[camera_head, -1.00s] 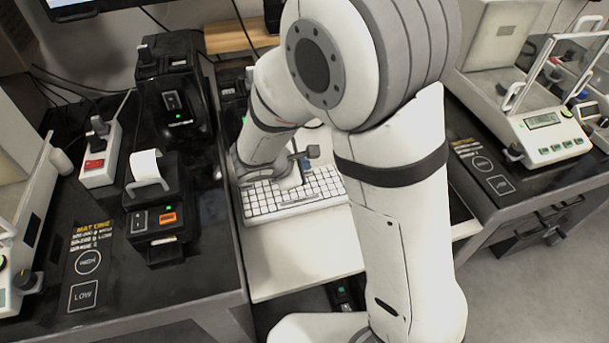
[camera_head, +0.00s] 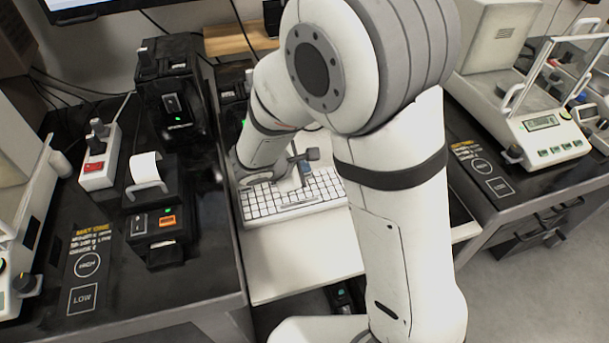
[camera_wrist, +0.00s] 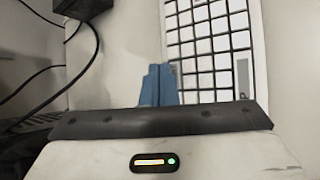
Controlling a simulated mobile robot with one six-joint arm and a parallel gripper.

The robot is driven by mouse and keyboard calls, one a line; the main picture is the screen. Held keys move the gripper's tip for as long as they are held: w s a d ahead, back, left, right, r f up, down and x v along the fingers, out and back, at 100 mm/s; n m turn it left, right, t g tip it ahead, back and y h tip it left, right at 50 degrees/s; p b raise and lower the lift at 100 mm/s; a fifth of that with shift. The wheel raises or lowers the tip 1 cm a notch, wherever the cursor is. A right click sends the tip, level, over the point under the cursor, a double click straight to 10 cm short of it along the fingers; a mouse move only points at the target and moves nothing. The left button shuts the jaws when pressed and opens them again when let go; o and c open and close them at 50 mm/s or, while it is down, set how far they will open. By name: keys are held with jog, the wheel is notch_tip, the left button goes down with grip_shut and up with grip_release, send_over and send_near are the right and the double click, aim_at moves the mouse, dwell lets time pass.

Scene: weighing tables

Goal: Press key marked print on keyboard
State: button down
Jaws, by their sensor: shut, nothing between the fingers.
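A white keyboard (camera_head: 272,203) lies on the pale table, partly hidden by my arm. It also shows in the wrist view (camera_wrist: 208,48), with rows of white keys in a dark grid and one taller grey key (camera_wrist: 243,76) at the right. My gripper (camera_head: 304,181) is over the keyboard's middle to far part in the head view. In the wrist view its blue fingers (camera_wrist: 158,70) are together and empty, beside the keyboard's left edge in the picture. I cannot tell whether the tips touch it.
A black label printer (camera_head: 158,215) and a power strip (camera_head: 99,158) stand on the dark table at left. A balance (camera_head: 541,122) stands on the right table. The pale table (camera_head: 300,262) is clear in front of the keyboard. Black cables (camera_wrist: 45,62) run left in the wrist view.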

jog(key=shift+f, duration=0.15)
dwell(0.7)
jog(key=shift+f+b, duration=0.3)
jog(key=shift+b, duration=0.25)
jog(key=shift+f+b, duration=0.35)
jog(key=shift+b, duration=0.1)
dwell(0.4)
jog(key=shift+r, duration=0.1)
jog(key=shift+r+p, duration=0.5)
jog(key=shift+r, duration=0.2)
notch_tip(320, 180, up, 5)
jog(key=p, duration=0.3)
jog(key=shift+p, duration=0.35)
dwell(0.7)
